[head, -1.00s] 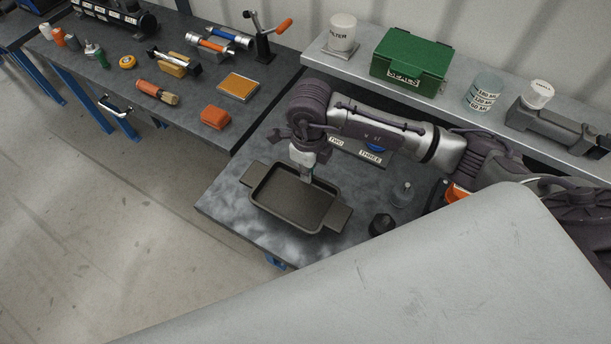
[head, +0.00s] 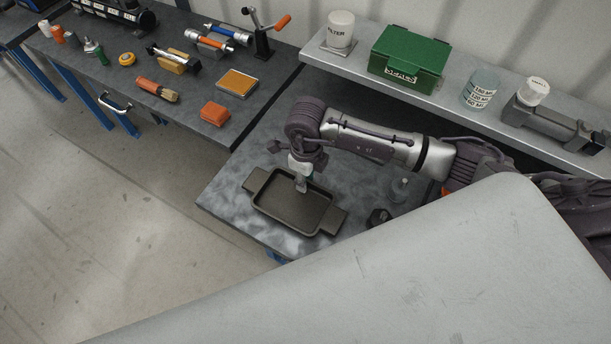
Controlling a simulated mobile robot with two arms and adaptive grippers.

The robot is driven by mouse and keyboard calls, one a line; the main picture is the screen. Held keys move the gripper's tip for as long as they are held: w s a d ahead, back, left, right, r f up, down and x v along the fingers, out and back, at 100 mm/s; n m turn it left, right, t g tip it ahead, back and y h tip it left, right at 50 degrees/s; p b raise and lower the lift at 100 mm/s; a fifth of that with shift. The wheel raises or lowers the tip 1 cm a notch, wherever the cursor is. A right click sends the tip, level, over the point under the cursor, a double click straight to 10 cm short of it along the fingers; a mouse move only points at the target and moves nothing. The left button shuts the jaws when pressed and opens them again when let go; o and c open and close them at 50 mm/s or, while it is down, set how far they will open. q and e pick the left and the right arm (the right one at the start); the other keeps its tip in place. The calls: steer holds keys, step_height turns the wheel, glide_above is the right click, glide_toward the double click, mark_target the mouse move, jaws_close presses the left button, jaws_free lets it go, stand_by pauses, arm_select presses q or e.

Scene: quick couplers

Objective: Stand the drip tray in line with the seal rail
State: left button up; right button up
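The drip tray (head: 290,205), a dark shallow rectangular pan with a tab at each end, is level over the grey worktop, low or resting on it; I cannot tell which. My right gripper (head: 301,187) points down at the tray's far long rim, its fingertips shut on the rim as far as this view shows. The seal rail cannot be made out; my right arm crosses the worktop behind the tray and covers what lies there. My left gripper is not in view.
A dark knob (head: 379,217) and a small clear-grey piece (head: 400,188) stand right of the tray. A shelf (head: 455,93) behind holds a green box (head: 408,58), a filter can (head: 340,30) and a jar (head: 481,88). The left bench (head: 190,118) holds tools.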

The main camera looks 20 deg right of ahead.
steer(key=shift+r, duration=0.1)
steer(key=shift+r, duration=0.2)
step_height(320, 180, up, 12)
steer(key=b, duration=0.3)
steer(key=shift+d+f, duration=0.1)
steer(key=shift+f, duration=0.05)
stand_by(0.4)
